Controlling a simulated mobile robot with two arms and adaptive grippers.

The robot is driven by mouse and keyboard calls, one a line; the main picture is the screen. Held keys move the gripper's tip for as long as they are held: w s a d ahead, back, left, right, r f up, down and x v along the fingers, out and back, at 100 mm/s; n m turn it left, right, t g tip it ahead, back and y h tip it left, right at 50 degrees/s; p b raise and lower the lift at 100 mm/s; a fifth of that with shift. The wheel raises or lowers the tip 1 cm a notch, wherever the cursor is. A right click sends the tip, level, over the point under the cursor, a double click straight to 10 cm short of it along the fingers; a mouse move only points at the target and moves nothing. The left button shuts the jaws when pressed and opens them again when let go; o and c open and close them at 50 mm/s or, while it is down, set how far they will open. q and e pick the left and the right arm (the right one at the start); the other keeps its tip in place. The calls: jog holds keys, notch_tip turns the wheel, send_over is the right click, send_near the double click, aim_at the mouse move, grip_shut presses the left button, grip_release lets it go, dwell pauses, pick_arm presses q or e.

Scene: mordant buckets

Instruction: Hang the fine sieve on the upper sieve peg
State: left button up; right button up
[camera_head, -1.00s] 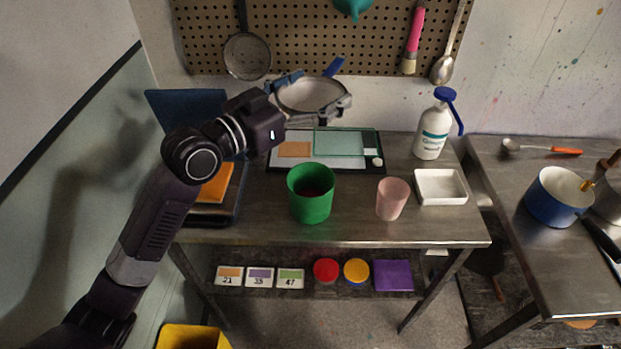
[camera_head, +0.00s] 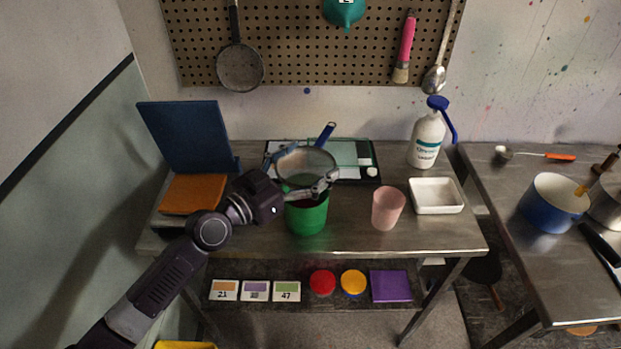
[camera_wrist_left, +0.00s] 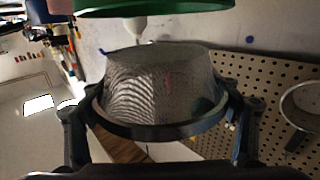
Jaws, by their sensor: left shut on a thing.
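A round mesh sieve (camera_head: 312,160) with a blue handle is held by its rim in my left gripper (camera_head: 304,171). It hangs in the air, in the head view just behind and above the green bucket (camera_head: 307,215). The blue handle points up and away, to the back. In the left wrist view the mesh bowl (camera_wrist_left: 160,85) fills the space between the two fingers. Another sieve with a dark handle (camera_head: 240,67) hangs on the pegboard (camera_head: 290,45) at left. I cannot tell an upper sieve peg from the other holes and fittings. My right gripper is not in view.
A pink cup (camera_head: 388,208), white tray (camera_head: 436,195) and white pump bottle (camera_head: 427,140) stand on the table. A teal funnel (camera_head: 343,12), pink brush (camera_head: 406,45) and metal spoon (camera_head: 434,78) hang on the pegboard. A blue folder-like panel (camera_head: 188,135) stands at left.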

aim_at(309, 176)
pick_arm(q)
notch_tip(309, 176, down, 4)
jog(key=shift+f+b, duration=0.25)
jog(key=shift+b, duration=0.95)
jog(key=shift+r, duration=0.1)
jog(key=o, duration=1.3)
jog(key=shift+s+a+f, duration=0.2)
jog(key=shift+s+f, duration=0.05)
jog(key=shift+f, duration=0.1)
jog(key=b+v, duration=0.2)
jog(key=v, duration=0.4)
jog(key=shift+a+b, duration=0.25)
jog(key=shift+b, duration=0.1)
jog(key=shift+s+a+r, duration=0.2)
jog(key=shift+s+a, duration=0.1)
jog(key=shift+s, duration=0.1)
